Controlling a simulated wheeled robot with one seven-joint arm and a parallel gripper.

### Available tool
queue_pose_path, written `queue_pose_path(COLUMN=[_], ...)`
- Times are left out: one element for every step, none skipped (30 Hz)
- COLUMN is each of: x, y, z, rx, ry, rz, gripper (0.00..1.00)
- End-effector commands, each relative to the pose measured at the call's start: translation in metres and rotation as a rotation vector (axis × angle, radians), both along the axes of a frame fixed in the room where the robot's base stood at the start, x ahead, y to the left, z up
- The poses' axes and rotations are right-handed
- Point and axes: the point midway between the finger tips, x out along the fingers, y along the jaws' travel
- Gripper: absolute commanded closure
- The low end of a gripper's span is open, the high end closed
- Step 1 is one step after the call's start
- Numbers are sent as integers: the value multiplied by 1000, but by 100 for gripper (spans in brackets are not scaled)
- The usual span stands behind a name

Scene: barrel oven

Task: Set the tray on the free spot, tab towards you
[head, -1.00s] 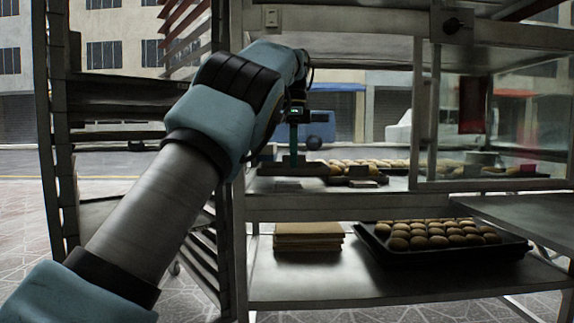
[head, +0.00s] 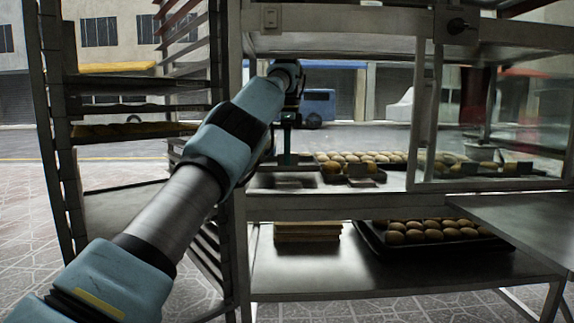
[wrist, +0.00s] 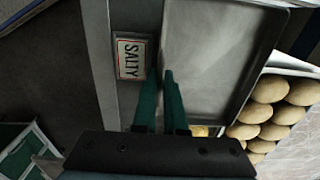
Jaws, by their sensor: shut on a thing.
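My gripper (wrist: 162,80) has two green fingers, shut on the near edge of a grey, empty tray (wrist: 215,50) in the wrist view. Whether they hold a tab or the rim is hard to tell. In the head view my gripper (head: 287,150) is at the left end of the display case's middle shelf (head: 400,182), beside the left post. The tray is low and indistinct there. Whether it rests on the shelf is unclear.
Rolls (wrist: 262,110) lie close along the tray's right side; they also show on the middle shelf (head: 360,160). The lower shelf holds a flat stack (head: 307,231) and a black tray of rolls (head: 375,242). A tall rack (head: 60,150) stands at left.

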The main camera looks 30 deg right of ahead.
Motion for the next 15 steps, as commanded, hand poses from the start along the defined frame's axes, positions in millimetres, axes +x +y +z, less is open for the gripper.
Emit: queue_pose_path(x=[1, 1, 1, 1, 1, 1, 1, 1, 1, 0, 0, 0, 0, 0, 0], y=[0, 1, 1, 0, 0, 0, 1, 1, 1, 1, 1, 1, 1, 1, 1], z=[-14, -17, -21, -24, -26, -28, -28, -28, -27, -26, -26, -25, -25, -25, -26], rx=[2, 3, 2, 1, 0, 0, 1, 1, 0, 0, 0, 0, 0, 0, 0], ry=[-1, -1, -2, -2, -1, -1, -2, -2, -1, -1, -1, -1, -1, -1, -1], rz=[1, 1, 1, 1, 1, 1, 1, 1, 1, 1, 1, 1, 1, 1, 1], gripper=[100, 100, 100, 100, 100, 100, 100, 100, 100, 100, 100, 100, 100, 100, 100])
